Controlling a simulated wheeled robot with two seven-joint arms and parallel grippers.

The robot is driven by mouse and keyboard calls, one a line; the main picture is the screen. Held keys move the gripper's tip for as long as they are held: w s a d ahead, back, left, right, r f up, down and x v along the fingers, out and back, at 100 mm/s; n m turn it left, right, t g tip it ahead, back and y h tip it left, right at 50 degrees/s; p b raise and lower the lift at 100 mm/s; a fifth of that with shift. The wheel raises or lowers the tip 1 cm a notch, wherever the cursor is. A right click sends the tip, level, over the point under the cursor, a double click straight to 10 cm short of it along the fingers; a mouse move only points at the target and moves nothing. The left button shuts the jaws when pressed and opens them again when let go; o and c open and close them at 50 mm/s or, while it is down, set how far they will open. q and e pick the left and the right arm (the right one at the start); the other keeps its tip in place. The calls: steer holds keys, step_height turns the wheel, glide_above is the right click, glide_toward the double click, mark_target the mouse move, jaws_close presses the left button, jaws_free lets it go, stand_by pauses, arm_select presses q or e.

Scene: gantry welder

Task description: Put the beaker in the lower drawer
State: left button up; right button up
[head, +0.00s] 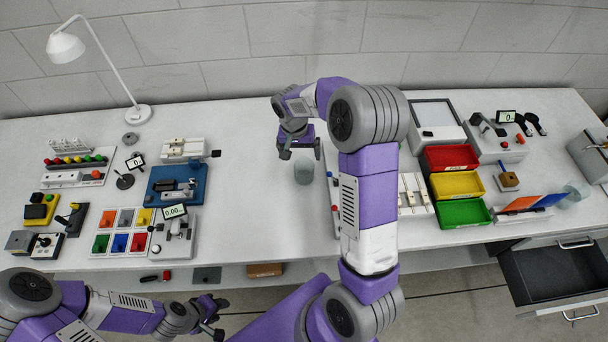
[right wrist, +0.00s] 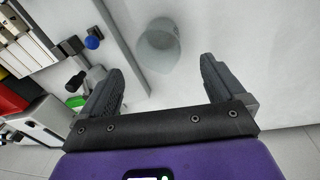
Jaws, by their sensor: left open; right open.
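A clear beaker (head: 303,171) stands on the white table, left of centre. My right gripper (head: 301,152) is open and empty above the table, at the beaker's far side in the head view. In the right wrist view the beaker (right wrist: 158,48) shows beyond the two spread fingers (right wrist: 160,88), apart from them. The lower drawer (head: 556,274) at the right is pulled out; its dark inside looks empty. The drawer above it (head: 577,242) looks shut. My left gripper (head: 215,318) is open and empty, low in front of the table's edge.
Red, yellow and green bins (head: 457,184) stand right of my right arm. Another clear glass vessel (head: 575,194) stands at the far right, above the drawers. A lamp (head: 137,114) and several small devices fill the left side. Table around the beaker's left is clear.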

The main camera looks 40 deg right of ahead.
mark_target(306, 170)
steer(key=f+m+b, duration=0.2)
steer(key=f+m, duration=0.1)
steer(key=m, duration=0.1)
steer(key=d+f+m+h+b, duration=0.1)
steer(key=f+m+b, duration=0.1)
steer(key=f+m, duration=0.1)
steer(key=f+m+h+b, duration=0.1)
steer(key=f+m+b, duration=0.2)
steer(key=f+m, duration=0.1)
steer(key=shift+s+d+m, duration=0.25)
steer(key=shift+d+m, duration=0.05)
steer(key=shift+d, duration=0.05)
steer(key=c, duration=1.1)
